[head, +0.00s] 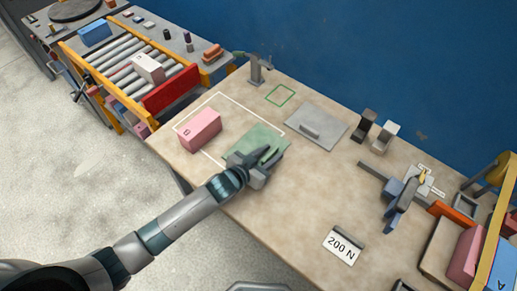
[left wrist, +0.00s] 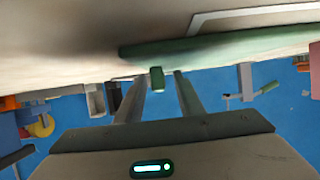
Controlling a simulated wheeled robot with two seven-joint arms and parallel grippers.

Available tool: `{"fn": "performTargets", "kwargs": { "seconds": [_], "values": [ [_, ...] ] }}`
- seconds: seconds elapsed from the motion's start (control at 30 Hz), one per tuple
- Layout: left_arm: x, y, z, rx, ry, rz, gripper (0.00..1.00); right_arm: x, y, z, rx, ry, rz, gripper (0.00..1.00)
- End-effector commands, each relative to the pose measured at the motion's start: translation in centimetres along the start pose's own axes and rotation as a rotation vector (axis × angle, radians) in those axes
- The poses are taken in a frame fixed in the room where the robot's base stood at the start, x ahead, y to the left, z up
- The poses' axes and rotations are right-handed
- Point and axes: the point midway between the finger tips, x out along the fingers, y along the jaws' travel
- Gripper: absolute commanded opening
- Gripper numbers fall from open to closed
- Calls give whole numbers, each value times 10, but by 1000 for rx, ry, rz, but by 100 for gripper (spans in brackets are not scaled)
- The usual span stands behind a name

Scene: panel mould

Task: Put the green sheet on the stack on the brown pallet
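The green sheet (head: 240,143) lies on the light-brown table, partly inside a white outlined rectangle and partly under my left gripper. In the left wrist view, the sheet (left wrist: 225,42) shows above, with a small green handle (left wrist: 157,79) standing out from it. My left gripper (head: 268,158) is at the sheet's near side. Its fingers (left wrist: 158,82) are apart around the handle, with a gap on each side. My right gripper is not in view. I cannot make out a brown pallet with a stack for certain.
A pink box (head: 200,129) stands left of the sheet. A grey plate with a handle (head: 316,125) lies behind it to the right. A "200 N" card (head: 342,246) lies in front. A clamp-like tool (head: 401,198) and a crowded corner are at right. The table's middle is clear.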

Motion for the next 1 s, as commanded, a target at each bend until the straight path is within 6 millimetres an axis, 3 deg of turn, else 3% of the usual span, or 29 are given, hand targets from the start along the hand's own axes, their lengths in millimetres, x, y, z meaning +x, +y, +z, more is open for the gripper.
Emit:
{"fn": "performTargets", "kwargs": {
  "seconds": [0.5, 0.63, 0.67, 1.0],
  "values": [
    [2, 0, 0, 0, 0, 0, 34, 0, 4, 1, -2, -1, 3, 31],
    [2, 0, 0, 0, 0, 0, 3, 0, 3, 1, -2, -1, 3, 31],
    [2, 0, 0, 0, 0, 0, 0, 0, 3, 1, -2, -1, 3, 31],
    [1, 0, -1, 0, 2, 0, 0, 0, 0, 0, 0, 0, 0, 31]
  ]
}}
